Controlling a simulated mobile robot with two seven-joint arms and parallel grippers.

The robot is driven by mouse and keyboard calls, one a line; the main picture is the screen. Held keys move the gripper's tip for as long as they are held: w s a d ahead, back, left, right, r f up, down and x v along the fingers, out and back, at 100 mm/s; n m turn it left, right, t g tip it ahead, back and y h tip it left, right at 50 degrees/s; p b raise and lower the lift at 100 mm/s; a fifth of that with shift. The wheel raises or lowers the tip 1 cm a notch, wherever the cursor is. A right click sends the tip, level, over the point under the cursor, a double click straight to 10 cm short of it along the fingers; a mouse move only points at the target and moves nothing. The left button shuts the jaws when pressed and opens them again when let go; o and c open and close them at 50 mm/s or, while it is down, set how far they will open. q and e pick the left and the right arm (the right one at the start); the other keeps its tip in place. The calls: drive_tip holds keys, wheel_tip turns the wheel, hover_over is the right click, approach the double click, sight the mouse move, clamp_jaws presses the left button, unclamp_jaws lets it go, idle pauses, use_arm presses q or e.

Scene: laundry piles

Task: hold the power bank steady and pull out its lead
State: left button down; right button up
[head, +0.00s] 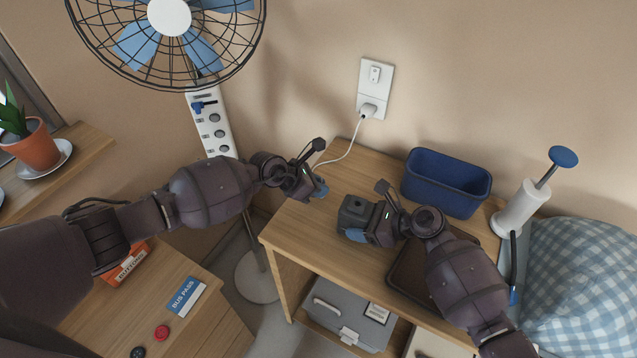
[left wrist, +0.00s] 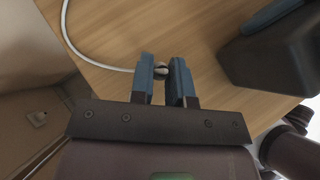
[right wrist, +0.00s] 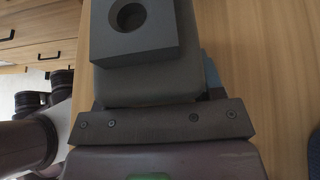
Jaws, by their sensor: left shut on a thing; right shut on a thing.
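The power bank (head: 356,212) is a dark grey block at the table's middle. My right gripper (head: 357,229) is shut on it. In the right wrist view the power bank (right wrist: 135,50) fills the space before the palm and shows a round dark recess. It hides most of the fingers. My left gripper (head: 319,187) is shut on the end of the white lead (head: 345,152). In the left wrist view the lead's end (left wrist: 161,70) sits between the blue fingertips, apart from the power bank (left wrist: 275,65). The lead curves back to the wall plug.
A white plug (head: 368,110) sits in the wall socket. A blue bin (head: 447,183) stands at the table's back. A dark tray (head: 408,270) lies partly under my right arm. A fan (head: 168,40) stands upper left.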

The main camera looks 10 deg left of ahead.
use_arm(q)
drive_tip(key=c, duration=1)
unclamp_jaws()
drive_tip(key=v, duration=1.2)
use_arm(e)
drive_tip(key=o, duration=0.8)
